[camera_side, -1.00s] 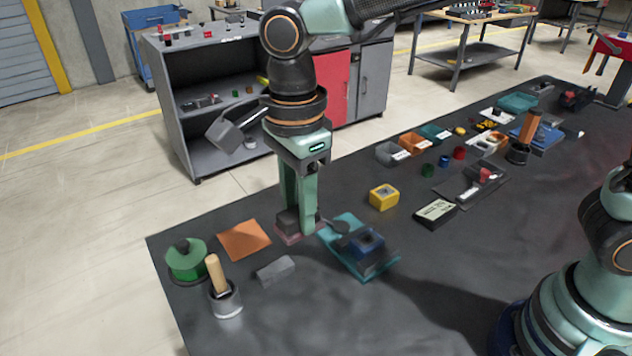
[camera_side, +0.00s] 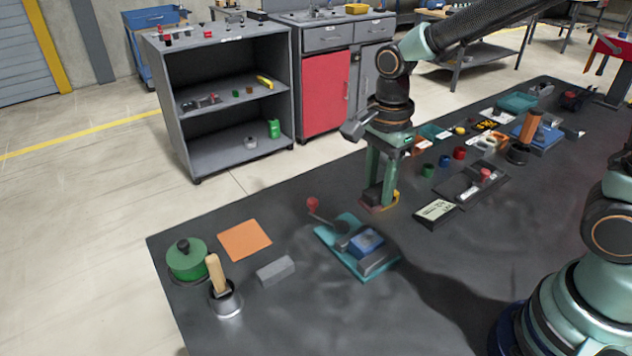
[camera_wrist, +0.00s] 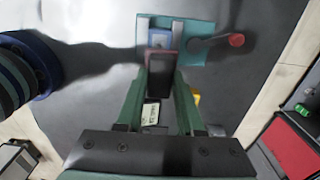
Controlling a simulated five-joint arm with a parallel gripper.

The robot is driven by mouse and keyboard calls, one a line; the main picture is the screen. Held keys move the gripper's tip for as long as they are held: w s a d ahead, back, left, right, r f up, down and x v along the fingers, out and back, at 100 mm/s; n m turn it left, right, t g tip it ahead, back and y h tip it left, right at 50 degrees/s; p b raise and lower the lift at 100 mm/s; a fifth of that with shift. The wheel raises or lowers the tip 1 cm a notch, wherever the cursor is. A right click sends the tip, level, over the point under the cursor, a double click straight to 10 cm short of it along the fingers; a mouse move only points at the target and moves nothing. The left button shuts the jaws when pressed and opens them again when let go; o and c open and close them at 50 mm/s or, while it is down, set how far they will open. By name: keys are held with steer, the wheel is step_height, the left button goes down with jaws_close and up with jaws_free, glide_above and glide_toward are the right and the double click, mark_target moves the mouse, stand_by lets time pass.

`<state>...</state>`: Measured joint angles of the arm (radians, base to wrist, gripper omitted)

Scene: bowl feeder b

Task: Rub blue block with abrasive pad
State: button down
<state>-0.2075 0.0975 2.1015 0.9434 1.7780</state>
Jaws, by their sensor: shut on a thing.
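The blue block (camera_side: 366,241) sits in a teal fixture (camera_side: 340,257) on the dark table, with a grey piece beside it. A lever with a red knob (camera_side: 312,204) rises at the fixture's left; it also shows in the wrist view (camera_wrist: 236,40). My gripper (camera_side: 380,193) is shut on the abrasive pad, a dark block with a reddish edge (camera_wrist: 160,72). In the side view they are behind and slightly right of the fixture. In the wrist view the blue block (camera_wrist: 164,39) lies just beyond the pad, apparently apart. Height above the table is unclear.
A yellow block (camera_side: 395,199) is partly hidden behind my gripper. A white-labelled box (camera_side: 435,213) lies to its right. An orange sheet (camera_side: 244,240), grey block (camera_side: 275,271), green lidded pot (camera_side: 187,262) and metal cup (camera_side: 227,302) stand left. The front middle of the table is clear.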

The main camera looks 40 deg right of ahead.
steer(key=shift+s+d+f, duration=0.15)
steer(key=shift+d+f, duration=0.2)
steer(key=shift+d, duration=0.45)
steer(key=shift+f, duration=3.05)
step_height(320, 180, down, 2)
steer(key=shift+a+r, duration=0.1)
steer(key=shift+a, duration=2.65)
steer(key=shift+d, duration=2.7)
steer(key=shift+r, duration=4.05)
